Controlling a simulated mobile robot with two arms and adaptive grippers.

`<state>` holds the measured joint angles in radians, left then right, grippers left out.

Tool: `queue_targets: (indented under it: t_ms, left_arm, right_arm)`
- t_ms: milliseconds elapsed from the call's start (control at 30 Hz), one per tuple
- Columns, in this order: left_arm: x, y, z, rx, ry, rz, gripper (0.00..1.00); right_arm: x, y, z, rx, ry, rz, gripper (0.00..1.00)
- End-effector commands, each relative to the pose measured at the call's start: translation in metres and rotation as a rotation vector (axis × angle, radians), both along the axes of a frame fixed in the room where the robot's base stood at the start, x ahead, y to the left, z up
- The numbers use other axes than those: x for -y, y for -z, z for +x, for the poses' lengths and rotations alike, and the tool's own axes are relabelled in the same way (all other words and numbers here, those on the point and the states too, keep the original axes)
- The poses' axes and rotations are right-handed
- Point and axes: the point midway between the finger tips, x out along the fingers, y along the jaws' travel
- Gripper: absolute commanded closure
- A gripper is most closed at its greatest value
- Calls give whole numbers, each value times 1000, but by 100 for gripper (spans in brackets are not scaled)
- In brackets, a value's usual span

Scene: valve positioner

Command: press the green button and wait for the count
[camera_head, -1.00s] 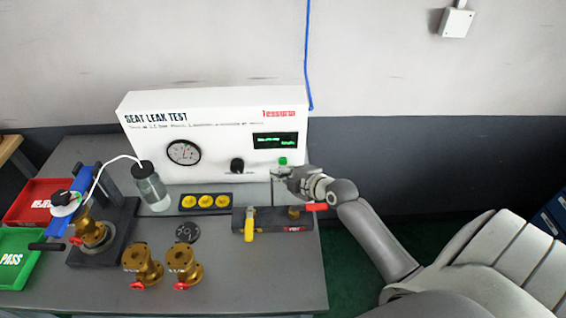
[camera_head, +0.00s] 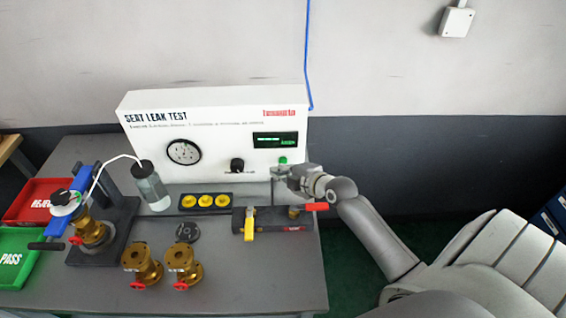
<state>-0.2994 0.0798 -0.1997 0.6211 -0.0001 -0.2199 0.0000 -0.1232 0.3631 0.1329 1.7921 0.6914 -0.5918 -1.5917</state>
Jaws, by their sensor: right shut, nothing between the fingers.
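The green button (camera_head: 283,160) is on the lower right of the front of the white seat leak test box (camera_head: 215,110). My right gripper (camera_head: 279,172) is shut with nothing in it, at the front of the box just below the button. Whether its fingertips touch the button I cannot tell. The display (camera_head: 275,140) above the button shows green text too small to read. My left gripper is not in view.
A black knob (camera_head: 237,165) and a gauge (camera_head: 184,152) are left of the button. A black fixture with a yellow handle (camera_head: 249,224) lies below my gripper. Brass valves (camera_head: 142,264), a clamp stand (camera_head: 118,225) and red (camera_head: 38,192) and green trays (camera_head: 18,240) are at left.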

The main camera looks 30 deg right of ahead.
Motion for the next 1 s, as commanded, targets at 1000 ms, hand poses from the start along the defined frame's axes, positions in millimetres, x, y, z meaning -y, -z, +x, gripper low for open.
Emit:
queue_targets:
  t_ms: [1000]
  left_arm:
    - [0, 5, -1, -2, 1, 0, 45]
  right_arm:
    - [5, 0, 8, 0, -1, -2, 100]
